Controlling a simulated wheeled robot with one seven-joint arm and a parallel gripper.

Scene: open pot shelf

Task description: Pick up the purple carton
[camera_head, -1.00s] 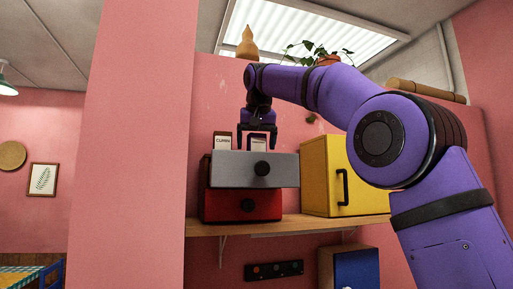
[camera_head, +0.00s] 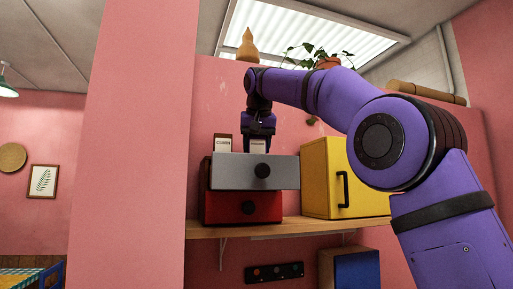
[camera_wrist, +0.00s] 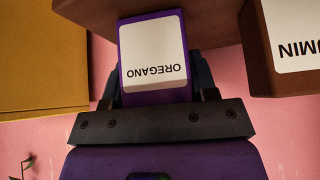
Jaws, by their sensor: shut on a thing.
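The purple carton (camera_wrist: 153,50) has a white label reading OREGANO, upside down in the wrist view. My gripper (camera_wrist: 155,82) is shut on it, one finger on each side. In the head view my gripper (camera_head: 258,136) points down, and the carton (camera_head: 258,146) shows between its fingers above the grey drawer front (camera_head: 230,170). The lower part of the carton is hidden behind that drawer front, so I cannot tell whether it touches the drawer floor.
A brown carton labelled CUMIN (camera_head: 222,144) stands close to the left; it also shows in the wrist view (camera_wrist: 265,75). A red drawer (camera_head: 225,208) is below. A yellow cabinet (camera_head: 315,175) stands to the right on the wooden shelf (camera_head: 290,226).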

